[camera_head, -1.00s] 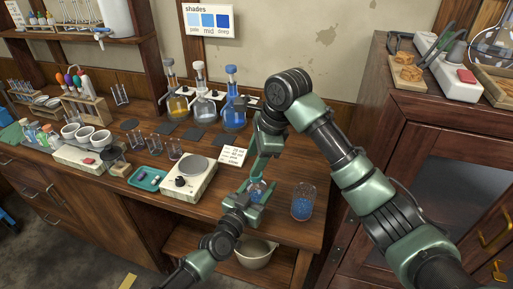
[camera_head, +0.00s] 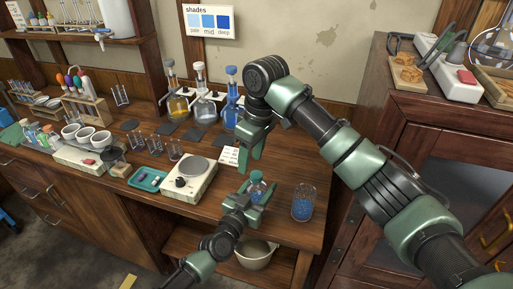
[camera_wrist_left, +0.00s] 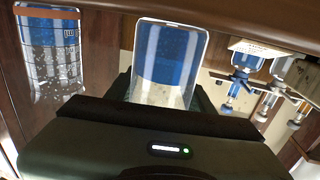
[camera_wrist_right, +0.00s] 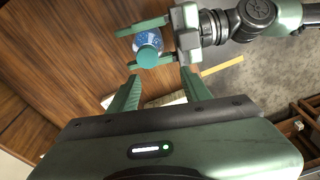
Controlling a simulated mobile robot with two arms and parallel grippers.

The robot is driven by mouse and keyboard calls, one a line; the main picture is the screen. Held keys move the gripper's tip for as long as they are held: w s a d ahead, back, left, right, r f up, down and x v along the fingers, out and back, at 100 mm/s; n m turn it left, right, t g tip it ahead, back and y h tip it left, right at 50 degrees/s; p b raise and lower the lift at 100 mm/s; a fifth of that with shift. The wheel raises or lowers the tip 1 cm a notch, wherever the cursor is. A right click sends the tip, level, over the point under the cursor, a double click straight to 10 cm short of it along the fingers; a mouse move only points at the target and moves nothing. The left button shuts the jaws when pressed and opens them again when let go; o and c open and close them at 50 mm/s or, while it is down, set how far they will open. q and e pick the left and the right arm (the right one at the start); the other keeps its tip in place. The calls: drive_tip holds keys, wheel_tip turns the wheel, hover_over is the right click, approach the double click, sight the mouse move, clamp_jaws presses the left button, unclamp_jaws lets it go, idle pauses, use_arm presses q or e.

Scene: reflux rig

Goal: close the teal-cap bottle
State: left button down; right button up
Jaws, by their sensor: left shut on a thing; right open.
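The bottle (camera_head: 256,190) holds blue liquid and stands upright in my left gripper (camera_head: 254,196), which is shut around its body near the table's front edge. Its teal cap (camera_head: 256,175) sits on the mouth; how tightly, I cannot tell. In the right wrist view the cap (camera_wrist_right: 148,56) shows on top of the bottle (camera_wrist_right: 145,38), between the left fingers. The left wrist view shows the bottle's clear body (camera_wrist_left: 168,68) close up. My right gripper (camera_head: 250,160) is open and empty, above and slightly behind the cap, apart from it.
A beaker of blue liquid (camera_head: 303,205) stands just right of the bottle. A hotplate (camera_head: 190,180) and a teal tray (camera_head: 147,179) are to the left. Flasks (camera_head: 232,105) stand at the back. A tall cabinet (camera_head: 425,110) is on the right. A bowl (camera_head: 255,255) sits on the lower shelf.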

sight(257, 174)
drive_tip(key=n, duration=0.7)
drive_tip(key=shift+r+h, duration=0.25)
drive_tip(key=shift+h, duration=0.05)
drive_tip(key=n, duration=0.6)
drive_tip(key=shift+w+d+r+n, duration=0.15)
drive_tip(key=shift+d+r+n, duration=0.1)
drive_tip(key=shift+n, duration=0.05)
drive_tip(key=n, duration=0.6)
drive_tip(key=shift+w+d+r+g+h, duration=0.15)
drive_tip(key=shift+d+r+g+h, duration=0.05)
drive_tip(key=shift+r+g+h, duration=0.1)
drive_tip(key=n, duration=0.6)
drive_tip(key=shift+w+d+r, duration=0.1)
drive_tip(key=shift+d+r, duration=0.15)
drive_tip(key=shift+r, duration=0.05)
drive_tip(key=shift+f, duration=4)
